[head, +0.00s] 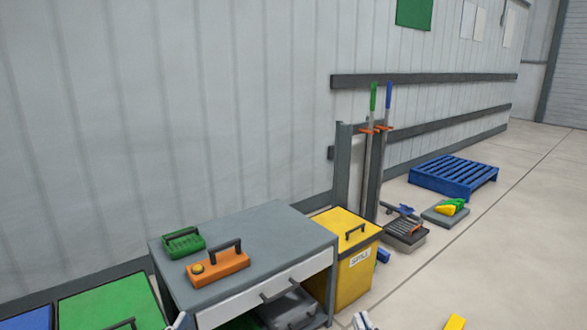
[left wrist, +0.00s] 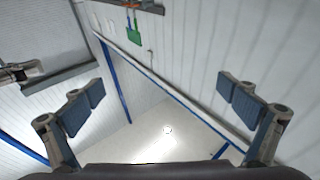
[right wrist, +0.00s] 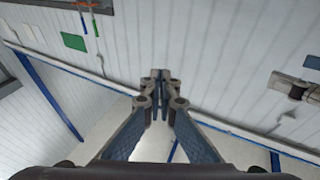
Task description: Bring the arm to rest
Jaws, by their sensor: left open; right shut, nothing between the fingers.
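My right gripper (head: 362,321) shows only as a small tip at the bottom edge of the head view. In the right wrist view its fingers (right wrist: 160,78) meet, with nothing between them. My left gripper (head: 178,321) barely shows at the bottom edge of the head view, in front of the grey cabinet. In the left wrist view its fingers (left wrist: 160,98) are wide apart and empty. Neither gripper touches an object in these views. Most of both arms is out of the head view.
A grey cabinet (head: 262,232) carries a green caddy (head: 183,241) and an orange toolbox (head: 217,267). A yellow bin (head: 350,282) stands beside it. Green and blue bins (head: 110,302) are at lower left. A tool rack (head: 343,165) and blue pallet (head: 453,176) stand behind. Floor at right is mostly clear.

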